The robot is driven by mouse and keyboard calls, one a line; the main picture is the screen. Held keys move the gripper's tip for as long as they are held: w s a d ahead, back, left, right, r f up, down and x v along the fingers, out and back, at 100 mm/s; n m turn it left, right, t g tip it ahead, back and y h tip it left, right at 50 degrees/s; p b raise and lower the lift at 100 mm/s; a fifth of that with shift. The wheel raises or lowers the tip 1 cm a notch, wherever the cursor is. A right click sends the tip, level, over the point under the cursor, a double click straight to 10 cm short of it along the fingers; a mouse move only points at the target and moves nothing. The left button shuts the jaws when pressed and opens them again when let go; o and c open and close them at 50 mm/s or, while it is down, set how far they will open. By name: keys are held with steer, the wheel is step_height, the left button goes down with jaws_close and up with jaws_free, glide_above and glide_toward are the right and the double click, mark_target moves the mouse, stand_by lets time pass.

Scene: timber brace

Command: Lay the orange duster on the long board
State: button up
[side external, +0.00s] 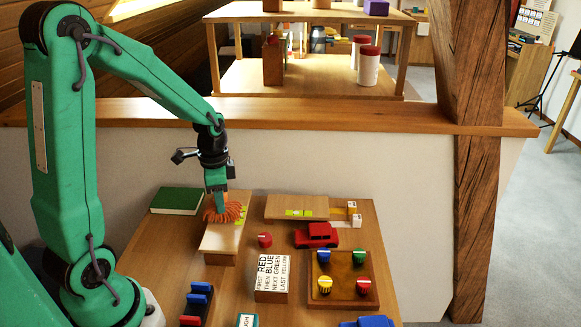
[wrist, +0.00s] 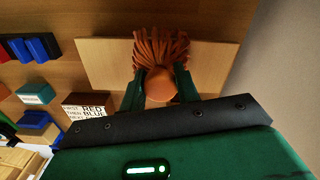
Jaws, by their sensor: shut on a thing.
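My gripper (side external: 217,192) is shut on the orange duster (side external: 227,213), with the bristles pointing down and spread. In the wrist view, the duster (wrist: 160,55) has its round orange end between the two green fingers (wrist: 160,88). Below it is a pale wooden board (side external: 222,240), which also shows in the wrist view (wrist: 100,62). The duster is over this board's far part; I cannot tell whether the bristles touch it. A second pale board (side external: 285,205) lies to the right at the back. I cannot tell for certain which is the long board.
A green book (side external: 177,201) lies left of the board. A red knob (side external: 265,240), a red toy car (side external: 317,235), a lettered block (side external: 271,276) and a tray with coloured knobs (side external: 341,277) stand to the right. Blue-topped blocks (side external: 200,298) stand in front. A low wall (side external: 400,170) rises behind.

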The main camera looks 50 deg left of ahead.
steer(key=shift+f, duration=0.25)
steer(key=o, duration=1)
step_height(320, 180, up, 12)
steer(key=shift+r, duration=0.1)
stand_by(0.4)
stand_by(0.4)
steer(key=shift+s+d+r+n+t, duration=0.95)
steer(key=shift+s+d, duration=0.7)
steer(key=shift+d, duration=0.3)
steer(key=shift+s+d+r+n+t, duration=0.7)
steer(key=shift+s+d+n+t, duration=0.3)
steer(key=shift+s+d, duration=0.75)
steer(key=shift+s+d+r+n+t, duration=0.95)
steer(key=shift+s+d, duration=0.55)
steer(key=shift+d, duration=0.6)
